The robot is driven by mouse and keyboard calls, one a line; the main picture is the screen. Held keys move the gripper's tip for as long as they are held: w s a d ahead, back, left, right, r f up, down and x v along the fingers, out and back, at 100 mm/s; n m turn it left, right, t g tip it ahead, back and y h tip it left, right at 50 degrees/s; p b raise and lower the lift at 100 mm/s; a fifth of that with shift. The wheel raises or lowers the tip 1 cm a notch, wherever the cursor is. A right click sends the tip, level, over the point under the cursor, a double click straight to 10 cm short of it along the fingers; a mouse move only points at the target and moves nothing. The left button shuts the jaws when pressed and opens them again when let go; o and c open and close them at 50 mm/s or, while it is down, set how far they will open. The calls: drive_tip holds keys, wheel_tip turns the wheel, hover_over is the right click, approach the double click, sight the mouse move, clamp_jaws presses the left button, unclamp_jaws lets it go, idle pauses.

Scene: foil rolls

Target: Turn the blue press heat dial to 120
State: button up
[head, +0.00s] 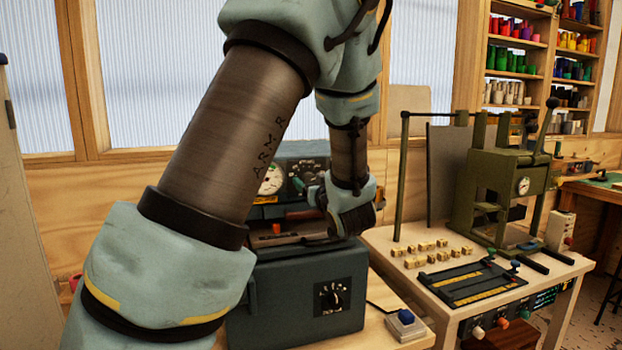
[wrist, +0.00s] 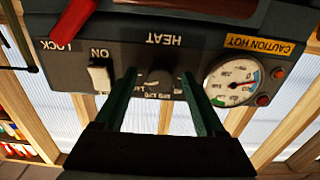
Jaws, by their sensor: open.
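The blue press is a dark blue-grey machine whose upper panel (head: 305,160) shows behind my arm in the head view. In the wrist view the panel (wrist: 215,48) appears upside down. Its dark heat dial (wrist: 160,78), below the HEAT label, lies between my fingers. Small numbers beside it include what looks like 120, but the dial's setting is too small to read. My gripper (wrist: 159,76) is open, one finger on each side of the dial. I cannot tell whether either finger touches it. In the head view, my arm hides most of the dial area.
A white ON switch (wrist: 100,77), a round gauge (wrist: 232,81) and a red lever (wrist: 72,20) sit near the dial. Below the panel, a lower box has another black dial (head: 332,297). A green press (head: 500,190) stands on the right bench.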

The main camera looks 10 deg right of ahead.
drive_tip(key=shift+w, duration=0.1)
clamp_jaws()
idle(0.6)
